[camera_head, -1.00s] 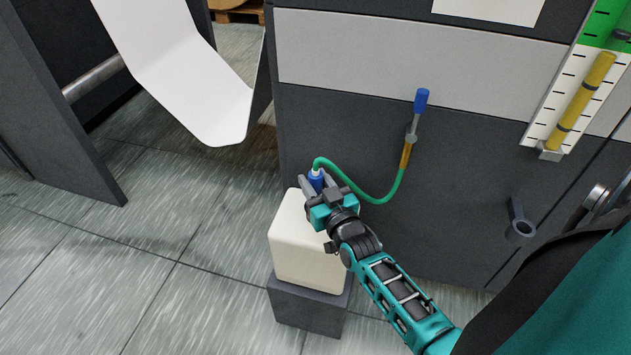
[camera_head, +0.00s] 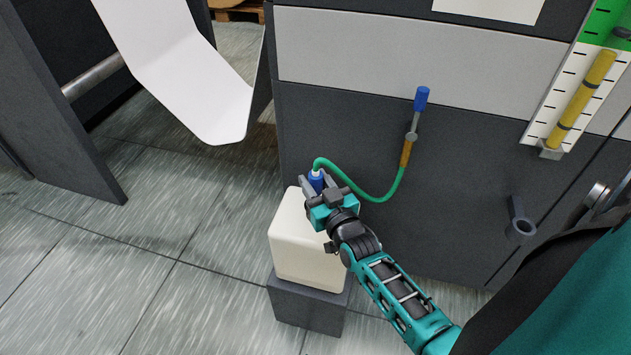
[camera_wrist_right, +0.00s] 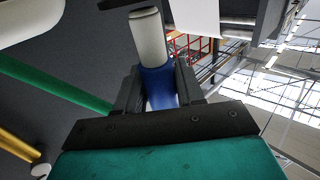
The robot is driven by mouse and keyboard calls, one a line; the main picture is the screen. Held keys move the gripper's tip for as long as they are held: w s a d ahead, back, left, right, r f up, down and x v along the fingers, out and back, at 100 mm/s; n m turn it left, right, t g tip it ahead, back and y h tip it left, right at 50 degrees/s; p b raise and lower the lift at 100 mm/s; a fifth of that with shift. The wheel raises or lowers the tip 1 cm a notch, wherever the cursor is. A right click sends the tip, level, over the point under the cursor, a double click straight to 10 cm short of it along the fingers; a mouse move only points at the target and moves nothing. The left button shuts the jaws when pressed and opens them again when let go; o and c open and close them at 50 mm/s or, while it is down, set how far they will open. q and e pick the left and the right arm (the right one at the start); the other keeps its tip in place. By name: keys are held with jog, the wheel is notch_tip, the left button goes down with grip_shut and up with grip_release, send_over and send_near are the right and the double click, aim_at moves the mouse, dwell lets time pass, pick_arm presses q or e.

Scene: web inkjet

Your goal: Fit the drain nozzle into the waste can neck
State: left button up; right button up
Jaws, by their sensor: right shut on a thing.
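My right gripper (camera_head: 314,185) is shut on the blue drain nozzle (camera_head: 316,178), at the top of the white waste can (camera_head: 300,250). The nozzle also shows between the fingers in the right wrist view (camera_wrist_right: 157,85), with a pale cylindrical end. A green hose (camera_head: 375,200) runs from the nozzle to a valve with a blue handle (camera_head: 421,97) on the machine front. The gripper hides the can's neck, so I cannot tell whether the nozzle is inside it. My left gripper is not in view.
The can stands on a dark block (camera_head: 308,306) beside the dark machine cabinet (camera_head: 460,180). A white paper web (camera_head: 190,85) hangs at upper left. A hollow holder (camera_head: 520,229) sticks out at right. The floor at left is clear.

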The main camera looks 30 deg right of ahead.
jog(key=shift+f+b, duration=0.5)
jog(key=shift+f, duration=0.2)
jog(key=o, duration=1.1)
jog(key=shift+o, duration=0.2)
jog(key=s+a+p, duration=0.2)
jog(key=s+p, duration=0.1)
jog(key=s, duration=0.9)
jog(key=shift+s, duration=0.4)
jog(key=shift+d, duration=0.1)
